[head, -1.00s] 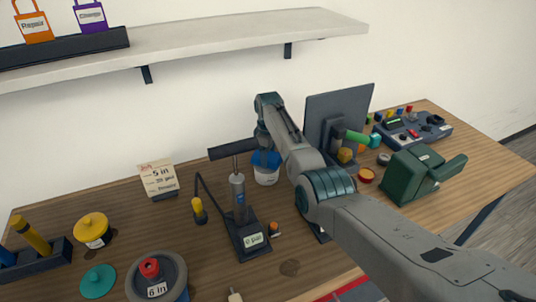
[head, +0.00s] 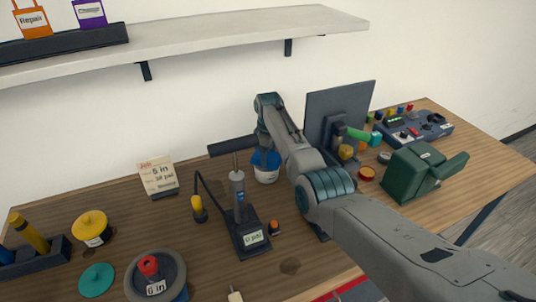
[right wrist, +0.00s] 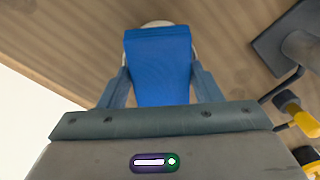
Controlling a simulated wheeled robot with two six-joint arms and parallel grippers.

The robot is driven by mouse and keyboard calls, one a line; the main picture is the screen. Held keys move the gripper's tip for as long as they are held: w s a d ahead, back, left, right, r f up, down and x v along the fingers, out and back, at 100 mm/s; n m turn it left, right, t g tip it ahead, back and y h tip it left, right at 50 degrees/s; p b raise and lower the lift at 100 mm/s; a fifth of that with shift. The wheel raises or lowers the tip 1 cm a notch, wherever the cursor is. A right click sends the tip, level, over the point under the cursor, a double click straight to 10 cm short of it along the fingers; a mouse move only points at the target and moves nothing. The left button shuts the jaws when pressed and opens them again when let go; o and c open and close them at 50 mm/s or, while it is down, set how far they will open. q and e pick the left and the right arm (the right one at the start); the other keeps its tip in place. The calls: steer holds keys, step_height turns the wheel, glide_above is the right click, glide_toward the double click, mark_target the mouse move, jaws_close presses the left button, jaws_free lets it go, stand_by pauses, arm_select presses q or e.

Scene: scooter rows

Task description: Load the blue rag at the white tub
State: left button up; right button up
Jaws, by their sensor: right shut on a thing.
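The blue rag (right wrist: 158,65) is between the two fingers of my right gripper (right wrist: 160,85) in the right wrist view, and the gripper is shut on it. In the head view the blue rag (head: 266,158) shows below the arm's wrist, over the white tub (head: 266,177). The tub's pale rim (right wrist: 157,23) shows behind the rag in the right wrist view. I cannot tell whether the rag touches the tub. My right arm hides much of the gripper in the head view. My left gripper is not in view.
A pump with a black base (head: 247,240) and hose stands left of the tub. A dark upright panel (head: 338,108) and a green vise-like block (head: 412,174) stand to the right. A card (head: 158,175) stands at the back left. A shelf (head: 200,37) hangs above.

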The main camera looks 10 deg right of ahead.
steer(key=shift+f, duration=0.4)
steer(key=shift+f, duration=0.1)
stand_by(1.5)
step_height(320, 180, up, 7)
steer(key=p, duration=0.7)
stand_by(0.6)
